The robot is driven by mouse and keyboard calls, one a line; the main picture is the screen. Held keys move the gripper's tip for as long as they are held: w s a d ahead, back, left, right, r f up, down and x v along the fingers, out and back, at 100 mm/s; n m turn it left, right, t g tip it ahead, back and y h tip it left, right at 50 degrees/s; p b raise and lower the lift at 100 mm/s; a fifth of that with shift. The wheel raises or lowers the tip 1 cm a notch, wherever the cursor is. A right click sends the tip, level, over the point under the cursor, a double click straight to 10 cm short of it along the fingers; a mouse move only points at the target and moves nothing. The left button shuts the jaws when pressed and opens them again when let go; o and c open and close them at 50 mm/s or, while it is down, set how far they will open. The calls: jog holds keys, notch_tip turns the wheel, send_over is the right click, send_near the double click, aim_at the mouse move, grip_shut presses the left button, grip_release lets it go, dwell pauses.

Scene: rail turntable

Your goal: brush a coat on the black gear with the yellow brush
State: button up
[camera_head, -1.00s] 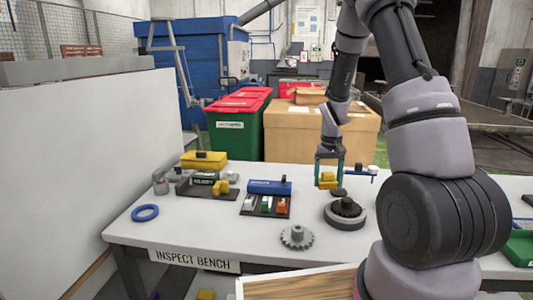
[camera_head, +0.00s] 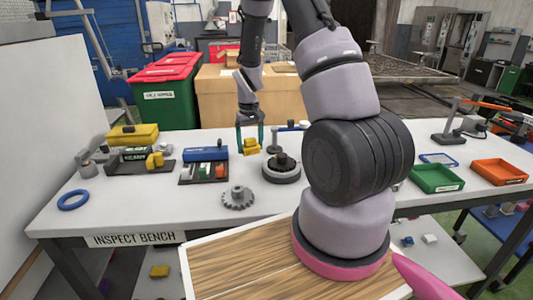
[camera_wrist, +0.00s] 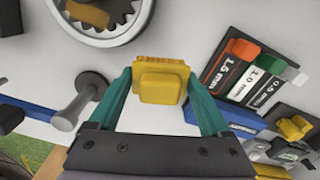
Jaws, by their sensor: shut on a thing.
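My gripper (camera_head: 250,150) is shut on the yellow brush (camera_head: 251,146) and holds it above the bench. In the wrist view, the yellow brush (camera_wrist: 160,82) sits between the green fingertips. The black gear (camera_head: 283,160) lies on a round grey and black turntable (camera_head: 282,176), just right of the brush in the head view. The brush is apart from the gear. In the wrist view, part of the turntable (camera_wrist: 143,22) and gear shows at the top left, cut off by the frame. The brush's underside is hidden in the head view.
A loose grey gear (camera_head: 238,197) lies in front of the turntable. A blue-topped rack (camera_head: 205,153) with coloured labelled pieces stands left. A post with a blue-ended arm (camera_head: 290,128) stands behind the turntable. A blue ring (camera_head: 73,200) lies far left; green (camera_head: 436,178) and orange (camera_head: 499,172) trays stand right.

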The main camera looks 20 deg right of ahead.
jog(key=s+d+r+m, duration=0.3)
jog(key=d+r, duration=0.3)
jog(key=d, duration=0.3)
jog(key=shift+s+d+m, duration=0.3)
jog(key=shift+s+d, duration=0.05)
jog(key=shift+s, duration=0.25)
jog(key=shift+f, duration=2.85)
jog(key=shift+f, duration=0.6)
jog(key=shift+s+a, duration=0.15)
jog(key=shift+s, duration=0.25)
jog(key=shift+w, duration=0.45)
jog(key=shift+s, duration=0.15)
dwell(0.5)
jog(key=shift+s, duration=0.3)
